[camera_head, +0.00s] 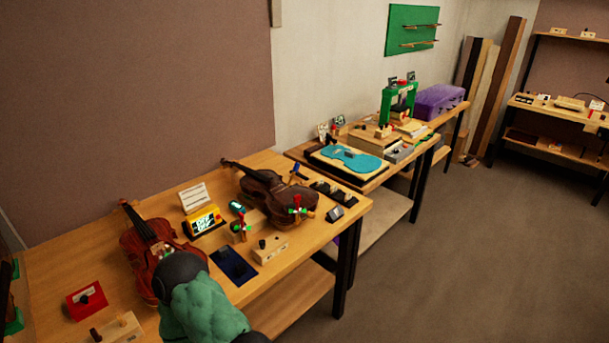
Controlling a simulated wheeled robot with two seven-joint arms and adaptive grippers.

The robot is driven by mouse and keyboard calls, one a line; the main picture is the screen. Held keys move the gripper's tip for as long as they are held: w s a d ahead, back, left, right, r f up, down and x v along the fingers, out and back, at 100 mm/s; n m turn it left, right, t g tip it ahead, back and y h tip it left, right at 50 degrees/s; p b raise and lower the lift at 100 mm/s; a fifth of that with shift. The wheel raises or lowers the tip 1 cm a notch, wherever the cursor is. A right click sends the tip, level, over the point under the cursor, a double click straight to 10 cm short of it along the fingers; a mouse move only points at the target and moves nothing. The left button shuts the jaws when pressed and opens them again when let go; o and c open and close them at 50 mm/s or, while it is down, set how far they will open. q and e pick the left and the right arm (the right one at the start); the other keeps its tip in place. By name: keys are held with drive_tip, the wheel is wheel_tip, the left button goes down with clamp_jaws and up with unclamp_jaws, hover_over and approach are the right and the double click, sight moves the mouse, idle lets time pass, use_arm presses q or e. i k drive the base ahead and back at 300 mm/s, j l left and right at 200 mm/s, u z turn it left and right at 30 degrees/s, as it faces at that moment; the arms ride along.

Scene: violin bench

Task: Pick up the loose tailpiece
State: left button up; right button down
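I cannot make out the loose tailpiece for certain. A small dark piece (232,264) lies on a dark blue mat (246,279) on the near bench and could be it, but it is too dark and small to tell. A reddish-brown violin (137,262) lies at the left of this bench, its lower part hidden. A darker violin (270,190) rests further back, with coloured clamp-like parts by its body. Neither of my grippers shows in view.
Around the mat stand a yellow box (204,222), a wooden block (270,249) and a red box (87,301). Several dark pieces (333,192) lie near the bench's right end. A second bench (385,176) stands beyond, with open floor (460,250) on the right.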

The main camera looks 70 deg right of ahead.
sight(298, 173)
drive_tip(key=k+j+z, duration=0.1)
drive_tip(key=z, duration=3.25)
drive_tip(key=i+z, duration=0.2)
drive_tip(key=i, duration=3.3)
drive_tip(key=i+u, duration=0.4)
drive_tip(key=i+l+u, duration=0.1)
drive_tip(key=u, duration=0.35)
drive_tip(key=i+l+u, duration=0.4)
drive_tip(key=k+j, duration=0.05)
drive_tip(key=j, duration=0.05)
